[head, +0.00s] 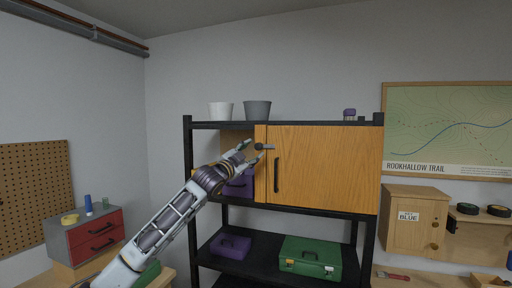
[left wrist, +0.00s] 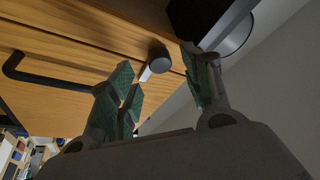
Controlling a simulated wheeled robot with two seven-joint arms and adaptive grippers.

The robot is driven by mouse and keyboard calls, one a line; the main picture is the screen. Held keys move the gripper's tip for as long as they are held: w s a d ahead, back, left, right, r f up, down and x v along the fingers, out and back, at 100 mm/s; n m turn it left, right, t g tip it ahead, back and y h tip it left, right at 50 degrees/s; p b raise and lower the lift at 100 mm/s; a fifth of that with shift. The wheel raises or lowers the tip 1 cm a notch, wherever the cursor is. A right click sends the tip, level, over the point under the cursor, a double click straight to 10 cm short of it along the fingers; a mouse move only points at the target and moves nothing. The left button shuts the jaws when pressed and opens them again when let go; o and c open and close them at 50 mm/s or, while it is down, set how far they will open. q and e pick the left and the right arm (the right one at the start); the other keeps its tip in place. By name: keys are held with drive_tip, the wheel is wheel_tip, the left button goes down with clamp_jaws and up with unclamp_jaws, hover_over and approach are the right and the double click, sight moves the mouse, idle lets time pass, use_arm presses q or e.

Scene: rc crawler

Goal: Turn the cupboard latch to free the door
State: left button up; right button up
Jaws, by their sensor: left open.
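The wooden cupboard door (head: 325,165) sits in the black shelf unit and carries a black bar handle (head: 276,175); the handle also shows in the left wrist view (left wrist: 50,80). The latch, a dark round knob (head: 259,146) with a short bar, is by the door's upper left edge. In the left wrist view the latch knob (left wrist: 159,58) has a pale lever beside it. My left gripper (head: 250,151) is open just left of the latch. In the left wrist view its green-padded fingers (left wrist: 160,78) stand apart, with the latch beyond and between them. My right gripper is out of view.
A white pot (head: 220,111) and a grey pot (head: 257,110) stand on the shelf top above the gripper. A purple case (head: 230,246) and a green case (head: 310,257) are on the lower shelf. A red-drawered cabinet (head: 90,235) is at the left.

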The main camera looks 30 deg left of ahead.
sight(257, 147)
use_arm(q)
drive_tip(key=shift+p+x, duration=0.8)
drive_tip(key=shift+x, duration=1.2)
drive_tip(key=c, duration=1)
